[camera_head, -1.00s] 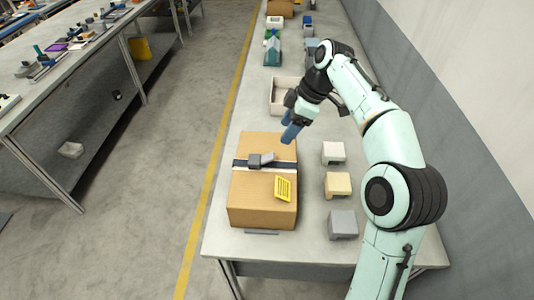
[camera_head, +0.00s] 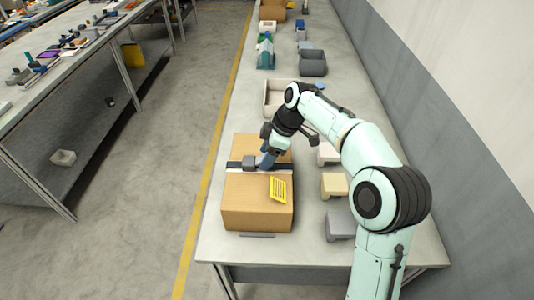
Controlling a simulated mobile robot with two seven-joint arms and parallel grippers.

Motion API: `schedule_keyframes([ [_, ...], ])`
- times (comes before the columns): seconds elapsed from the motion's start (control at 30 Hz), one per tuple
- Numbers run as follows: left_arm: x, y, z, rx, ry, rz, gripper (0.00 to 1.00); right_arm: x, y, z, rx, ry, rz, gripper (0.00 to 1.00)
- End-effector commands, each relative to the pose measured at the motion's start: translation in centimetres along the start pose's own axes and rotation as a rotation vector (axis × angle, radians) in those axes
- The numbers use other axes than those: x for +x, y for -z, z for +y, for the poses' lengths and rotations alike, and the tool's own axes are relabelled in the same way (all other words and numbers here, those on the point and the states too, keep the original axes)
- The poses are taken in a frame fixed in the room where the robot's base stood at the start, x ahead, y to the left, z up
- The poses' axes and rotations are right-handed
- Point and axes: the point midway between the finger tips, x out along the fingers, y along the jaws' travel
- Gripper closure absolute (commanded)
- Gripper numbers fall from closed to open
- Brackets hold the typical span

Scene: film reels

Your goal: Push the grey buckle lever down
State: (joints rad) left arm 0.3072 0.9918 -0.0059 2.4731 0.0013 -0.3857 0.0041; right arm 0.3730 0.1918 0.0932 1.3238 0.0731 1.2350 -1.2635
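A brown cardboard box (camera_head: 240,204) stands on the near part of the bench. A dark strap with a white band (camera_head: 233,169) runs across its top. The grey buckle (camera_head: 249,161) sits on the strap near the middle of the box top. My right gripper (camera_head: 264,162) points down over the strap, just right of the buckle. Its blue fingers overlap the buckle's right side and hide the lever there; I cannot tell whether they touch it or how far apart they are. My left gripper is not in view.
White, beige (camera_head: 333,185) and grey (camera_head: 340,224) blocks stand right of the box, partly under my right arm. An open tray (camera_head: 271,99) and other boxes stand farther back. A wall lies to the right.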

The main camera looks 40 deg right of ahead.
Motion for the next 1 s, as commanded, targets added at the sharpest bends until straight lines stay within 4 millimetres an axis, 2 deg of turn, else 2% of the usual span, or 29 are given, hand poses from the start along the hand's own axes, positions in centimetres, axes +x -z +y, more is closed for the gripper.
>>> schedule_keyframes([
  [0.03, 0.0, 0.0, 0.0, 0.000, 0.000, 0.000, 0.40, 0.0, 0.0, 0.0, 0.000, 0.000, 0.000, 0.60],
  [0.13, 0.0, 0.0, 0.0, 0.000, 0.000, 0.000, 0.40, 0.0, 0.0, 0.0, 0.000, 0.000, 0.000, 0.93],
  [0.17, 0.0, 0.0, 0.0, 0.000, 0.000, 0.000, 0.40, 0.0, 0.0, 0.0, 0.000, 0.000, 0.000, 0.97],
  [0.37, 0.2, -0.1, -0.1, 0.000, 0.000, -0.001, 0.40, 0.0, -0.1, 0.0, 0.001, 0.000, 0.008, 0.97],
  [0.53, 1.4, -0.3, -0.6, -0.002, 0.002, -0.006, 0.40, 0.3, -0.5, 0.0, 0.003, -0.001, 0.058, 0.97],
  [0.87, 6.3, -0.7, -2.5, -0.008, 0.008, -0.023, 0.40, 1.1, -1.7, 0.1, 0.004, -0.004, 0.282, 0.97],
  [1.0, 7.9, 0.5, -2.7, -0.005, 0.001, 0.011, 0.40, 1.5, -2.1, 0.1, 0.003, -0.004, 0.387, 0.97],
])
